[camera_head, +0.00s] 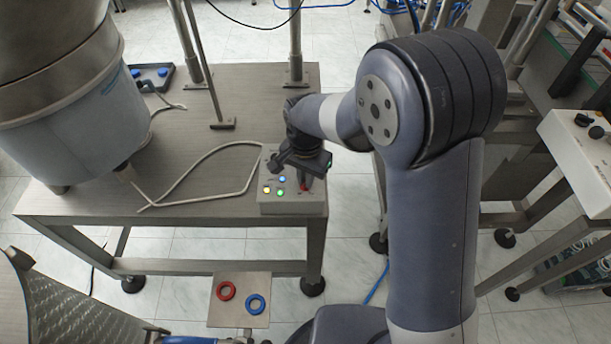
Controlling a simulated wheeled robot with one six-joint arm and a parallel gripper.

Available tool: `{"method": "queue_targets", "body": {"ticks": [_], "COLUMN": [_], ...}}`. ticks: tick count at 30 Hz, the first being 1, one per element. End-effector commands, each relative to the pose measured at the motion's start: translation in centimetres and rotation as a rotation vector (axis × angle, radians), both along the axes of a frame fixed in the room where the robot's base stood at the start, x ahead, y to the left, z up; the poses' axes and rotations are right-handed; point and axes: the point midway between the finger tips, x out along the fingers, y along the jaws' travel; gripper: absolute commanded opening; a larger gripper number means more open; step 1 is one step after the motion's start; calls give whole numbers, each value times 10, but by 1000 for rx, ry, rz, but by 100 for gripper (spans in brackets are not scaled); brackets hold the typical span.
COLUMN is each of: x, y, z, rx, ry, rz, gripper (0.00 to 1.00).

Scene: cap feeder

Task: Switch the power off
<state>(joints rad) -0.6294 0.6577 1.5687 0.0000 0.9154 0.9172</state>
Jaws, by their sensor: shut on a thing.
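A light grey control box (285,205) sits near the front right corner of the metal table. Its top carries small lit buttons in blue, yellow and green on the left side. A red switch (303,185) is on its right side, partly covered by my gripper. My gripper (303,182) is over the box, pointing down, with its fingers shut on the red switch. The fingertips are small and partly hidden, so the switch's exact position is hard to see.
The metal table (180,205) holds a large bowl feeder (75,125) at left. A white cable (195,155) loops from it to the box. Upright posts stand behind. A small plate (240,312) with red and blue rings is below the front edge. Another control box (580,150) is at right.

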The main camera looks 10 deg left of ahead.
Motion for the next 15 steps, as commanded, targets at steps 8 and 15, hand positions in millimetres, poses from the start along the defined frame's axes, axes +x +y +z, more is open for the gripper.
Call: {"method": "queue_targets", "body": {"ticks": [8, 15], "x": [0, 0], "y": [0, 0], "z": [0, 0], "rx": [0, 0], "ry": [0, 0], "rz": [4, 68], "gripper": [0, 0]}}
